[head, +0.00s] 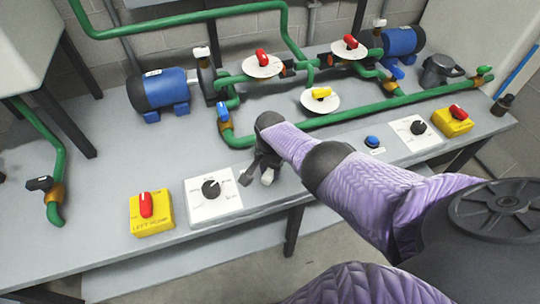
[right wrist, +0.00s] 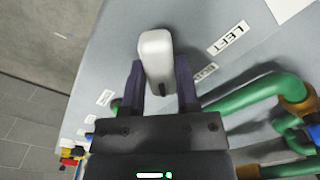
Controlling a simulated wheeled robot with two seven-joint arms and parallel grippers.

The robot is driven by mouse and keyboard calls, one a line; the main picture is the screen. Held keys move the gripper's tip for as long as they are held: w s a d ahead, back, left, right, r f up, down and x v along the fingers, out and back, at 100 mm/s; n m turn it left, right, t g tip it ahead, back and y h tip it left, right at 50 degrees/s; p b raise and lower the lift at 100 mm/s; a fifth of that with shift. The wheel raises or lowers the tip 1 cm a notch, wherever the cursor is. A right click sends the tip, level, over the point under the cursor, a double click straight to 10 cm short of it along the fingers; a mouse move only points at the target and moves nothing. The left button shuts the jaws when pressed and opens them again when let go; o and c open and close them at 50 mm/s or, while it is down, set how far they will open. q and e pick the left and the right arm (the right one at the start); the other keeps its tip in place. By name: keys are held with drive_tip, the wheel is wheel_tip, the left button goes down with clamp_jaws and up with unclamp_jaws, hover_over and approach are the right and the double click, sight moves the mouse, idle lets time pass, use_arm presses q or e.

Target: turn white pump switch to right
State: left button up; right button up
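The white pump switch is a small upright white lever (head: 267,177) on the bench's front part, right of a white dial plate. In the right wrist view the white switch (right wrist: 157,58) stands between the two dark fingers. My right gripper (head: 258,177) reaches down at it from the right. The lever's foot is partly hidden. My left gripper is not in view.
A white plate with a black dial (head: 212,204) and a yellow box with a red switch (head: 146,213) stand to the left. A blue button (head: 372,142) and another yellow box (head: 453,121) are to the right. Green pipes (head: 345,118) and blue pumps (head: 160,88) fill the back.

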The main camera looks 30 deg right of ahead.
sight(271, 170)
drive_tip(key=o, duration=0.4)
drive_tip(key=shift+r, duration=0.1)
wheel_tip(271, 170, up, 9)
drive_tip(key=p, duration=0.7)
drive_tip(key=shift+r+p, duration=0.15)
drive_tip(key=shift+p, duration=0.15)
drive_tip(key=shift+r, duration=0.25)
